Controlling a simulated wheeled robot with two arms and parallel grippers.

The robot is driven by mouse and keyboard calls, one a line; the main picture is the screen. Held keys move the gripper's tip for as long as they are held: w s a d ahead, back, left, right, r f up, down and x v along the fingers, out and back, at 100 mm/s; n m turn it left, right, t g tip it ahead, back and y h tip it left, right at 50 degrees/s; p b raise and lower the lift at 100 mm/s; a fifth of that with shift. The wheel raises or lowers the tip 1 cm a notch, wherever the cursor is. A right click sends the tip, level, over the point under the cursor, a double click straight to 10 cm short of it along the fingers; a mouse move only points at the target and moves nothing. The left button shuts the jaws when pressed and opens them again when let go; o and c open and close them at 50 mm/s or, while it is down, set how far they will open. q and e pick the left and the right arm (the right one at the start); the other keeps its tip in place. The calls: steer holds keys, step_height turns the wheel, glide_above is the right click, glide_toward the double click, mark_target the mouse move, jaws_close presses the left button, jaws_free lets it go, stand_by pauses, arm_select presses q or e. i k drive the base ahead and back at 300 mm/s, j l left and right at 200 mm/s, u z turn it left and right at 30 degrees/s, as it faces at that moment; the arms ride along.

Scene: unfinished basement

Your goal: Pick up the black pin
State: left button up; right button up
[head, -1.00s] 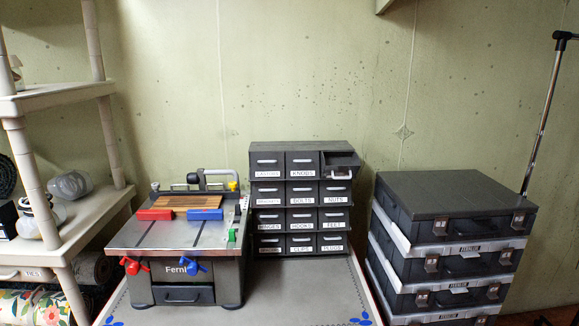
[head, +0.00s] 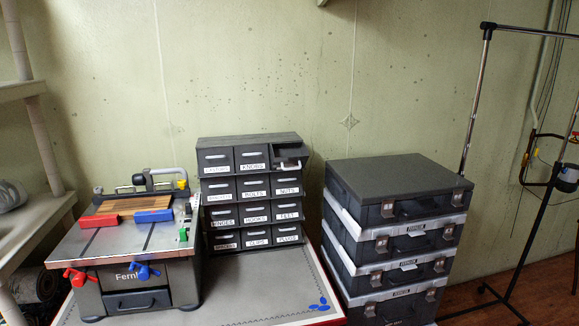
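I cannot make out a black pin in the head view. A dark drawer cabinet (head: 249,140) with labelled drawers stands on the table (head: 270,298). Its top right drawer (head: 292,164) is pulled out; what lies inside is hidden. The other drawers, with labels such as KNOBS, BOLTS and HOOKS, look shut. Neither of my grippers is in view.
A grey router table (head: 125,240) with red and blue clamps stands left of the cabinet. Stacked dark cases (head: 400,185) stand to the right. A metal rack (head: 478,95) is behind them. Blue shapes (head: 320,303) are at the table's front right. Shelves (head: 35,215) are at left.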

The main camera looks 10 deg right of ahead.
mark_target(188, 207)
steer(key=i+j, duration=0.75)
steer(key=u, duration=0.05)
